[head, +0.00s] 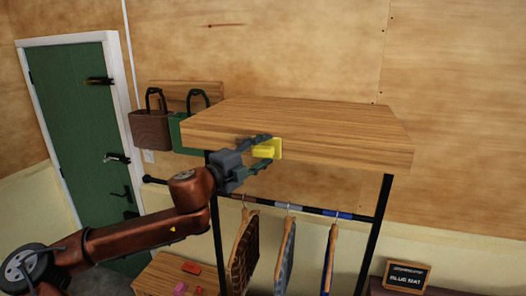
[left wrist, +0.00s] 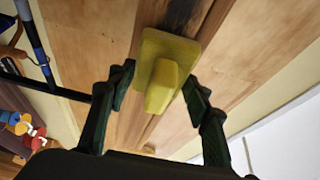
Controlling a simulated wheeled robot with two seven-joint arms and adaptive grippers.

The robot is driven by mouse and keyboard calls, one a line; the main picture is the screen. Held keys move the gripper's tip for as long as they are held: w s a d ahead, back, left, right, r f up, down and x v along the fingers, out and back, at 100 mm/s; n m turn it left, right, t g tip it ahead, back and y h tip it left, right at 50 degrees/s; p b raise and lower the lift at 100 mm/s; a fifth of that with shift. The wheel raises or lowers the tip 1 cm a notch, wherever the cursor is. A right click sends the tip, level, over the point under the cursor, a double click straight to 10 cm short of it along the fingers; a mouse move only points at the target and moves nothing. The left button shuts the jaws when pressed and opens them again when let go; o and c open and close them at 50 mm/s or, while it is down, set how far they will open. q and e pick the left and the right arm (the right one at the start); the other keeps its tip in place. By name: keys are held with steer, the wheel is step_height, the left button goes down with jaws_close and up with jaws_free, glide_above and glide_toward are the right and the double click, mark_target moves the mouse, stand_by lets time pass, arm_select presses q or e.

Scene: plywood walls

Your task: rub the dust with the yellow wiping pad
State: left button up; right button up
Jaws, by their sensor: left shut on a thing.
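The yellow wiping pad (head: 278,147) is at the front edge of the wooden shelf top (head: 300,115), its flat face towards the wood. My left gripper (head: 262,152) is shut on its grip block, with one finger above and one below. In the left wrist view the pad (left wrist: 182,47) shows between the two dark fingers (left wrist: 162,92). I cannot tell whether the pad touches the shelf front. My right gripper is not in view.
Below the shelf, clothes (head: 285,255) hang from a rail (head: 300,210) on a black frame. A brown bag (head: 150,130) and a green bag (head: 188,135) hang behind, left of the shelf. A small sign (head: 406,277) stands lower right. A green door (head: 80,130) is at left.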

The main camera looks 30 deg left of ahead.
arm_select(q)
steer(key=shift+w+a+p, duration=0.1)
steer(key=shift+w+p, duration=0.35)
steer(key=shift+p, duration=0.05)
